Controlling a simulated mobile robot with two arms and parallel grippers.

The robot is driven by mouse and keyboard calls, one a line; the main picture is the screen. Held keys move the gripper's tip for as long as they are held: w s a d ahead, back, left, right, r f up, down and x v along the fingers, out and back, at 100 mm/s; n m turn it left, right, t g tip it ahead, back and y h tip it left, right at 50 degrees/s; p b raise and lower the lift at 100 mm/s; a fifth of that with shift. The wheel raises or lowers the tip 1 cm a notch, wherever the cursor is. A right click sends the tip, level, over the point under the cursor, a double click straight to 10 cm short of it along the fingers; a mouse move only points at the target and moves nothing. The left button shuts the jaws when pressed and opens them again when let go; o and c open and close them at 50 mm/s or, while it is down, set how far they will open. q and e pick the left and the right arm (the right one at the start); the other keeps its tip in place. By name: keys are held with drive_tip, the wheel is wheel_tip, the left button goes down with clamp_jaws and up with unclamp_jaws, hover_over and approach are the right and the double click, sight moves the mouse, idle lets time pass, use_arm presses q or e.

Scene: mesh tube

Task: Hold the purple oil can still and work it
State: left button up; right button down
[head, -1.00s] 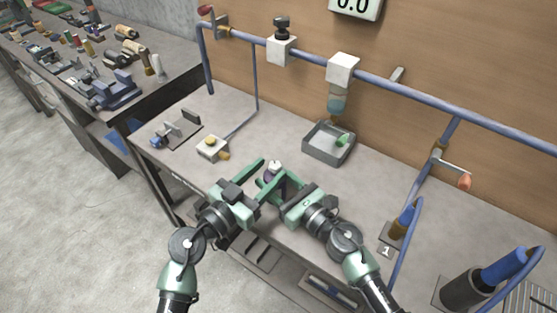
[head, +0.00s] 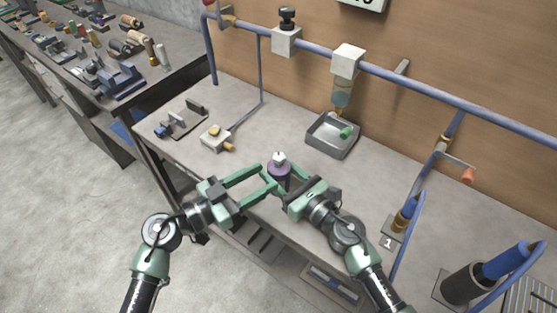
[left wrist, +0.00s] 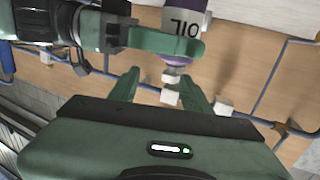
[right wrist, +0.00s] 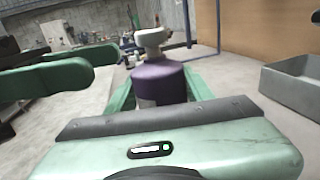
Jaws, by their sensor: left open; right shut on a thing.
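The purple oil can (head: 279,174) with a white top is upright near the front edge of the bench. My right gripper (head: 283,184) is shut on its body; in the right wrist view the can (right wrist: 158,83) sits between the right fingers. My left gripper (head: 267,177) is open at the can's left side. In the left wrist view the can (left wrist: 186,18) appears upside down with its OIL label, and its white top lies toward the space between the open left fingers. I cannot tell whether the left fingers touch the can.
A grey tray (head: 312,140) with a green item stands behind, under a blue pipe (head: 420,96). A small valve block (head: 215,137) and a clamp fixture (head: 181,122) are at the left. A hose stand (head: 400,222) and dark cylinder (head: 463,285) are at the right.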

sight(284, 156)
use_arm(q)
drive_tip(key=w+a+r+m+g+h, duration=0.1)
drive_tip(key=w+a+m+g+h, duration=0.2)
drive_tip(key=g, duration=0.1)
drive_tip(key=x, duration=1.1)
drive_tip(key=shift+f, duration=0.25)
drive_tip(key=shift+y, duration=0.3)
clamp_jaws()
